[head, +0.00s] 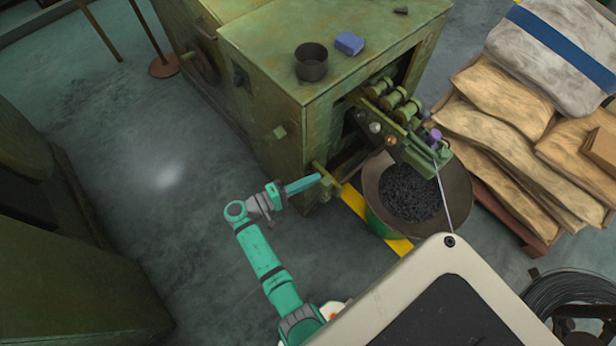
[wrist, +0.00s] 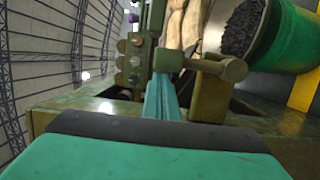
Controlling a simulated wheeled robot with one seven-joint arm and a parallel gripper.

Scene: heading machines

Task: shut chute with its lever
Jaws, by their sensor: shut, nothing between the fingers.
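My gripper (head: 318,178) is shut and empty, its teal fingers stretched toward the lower front corner of the green machine (head: 270,60). An olive lever (head: 326,183) with a short bar is at the fingertips. In the wrist view the lever (wrist: 205,65) has a thick round end and a crosswise rod ending in a knob. The teal fingers (wrist: 160,98) reach up to the round end; I cannot tell whether they touch it. The chute's mouth is not clear in either view; a dark opening shows in the machine's front, above a wide pan (head: 457,190) of dark small parts.
A dark cup (head: 311,62) and a blue block (head: 349,43) sit on the machine's top. Stacked sacks (head: 500,125) lie on a pallet at right. A wire coil (head: 570,295) is at lower right. Another machine (head: 60,260) stands at left, with clear floor (head: 150,170) between.

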